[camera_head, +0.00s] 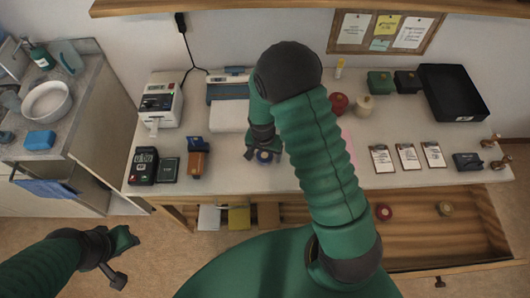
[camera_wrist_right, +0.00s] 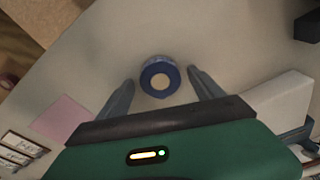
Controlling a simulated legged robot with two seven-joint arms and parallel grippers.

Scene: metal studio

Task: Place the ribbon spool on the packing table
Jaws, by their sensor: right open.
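A blue ribbon spool (camera_head: 264,156) with a pale centre lies flat on the packing table (camera_head: 237,178), near its front edge. In the right wrist view the spool (camera_wrist_right: 160,76) sits between the tips of my right gripper (camera_wrist_right: 160,82), with a gap on both sides. My right gripper (camera_head: 262,148) is open and empty over the spool; my arm hides part of the table. My left gripper (camera_head: 125,252) hangs over the floor at lower left, away from the table. Its jaw opening is unclear.
An open wooden drawer (camera_head: 414,240) below the table holds a red spool (camera_head: 383,212) and a yellowish spool (camera_head: 445,209). A label printer (camera_head: 160,100), clipboards (camera_head: 407,157), a black tray (camera_head: 453,92) and a red roll (camera_head: 338,103) stand on the table. A sink counter is at left.

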